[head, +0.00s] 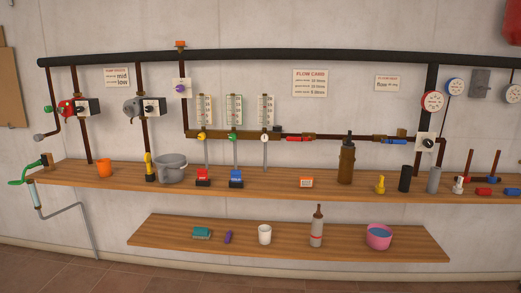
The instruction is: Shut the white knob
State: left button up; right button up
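The white knob (264,138) sits on the brass manifold (235,135) below the right-hand flow gauge (265,111). A thin grey pipe (265,156) runs down from the white knob toward the upper shelf. The knob is too small to tell how far it is turned. Neither of my grippers is in view.
The shelf is mostly clear below the white knob.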

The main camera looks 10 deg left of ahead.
aim_at(265, 138)
jog(key=u, duration=0.9)
jog(key=i, duration=0.4)
jog(key=u, duration=0.8)
jog(key=i, duration=1.2)
jog(key=z, duration=0.5)
jog(key=i, duration=1.15)
jog(key=z, duration=1)
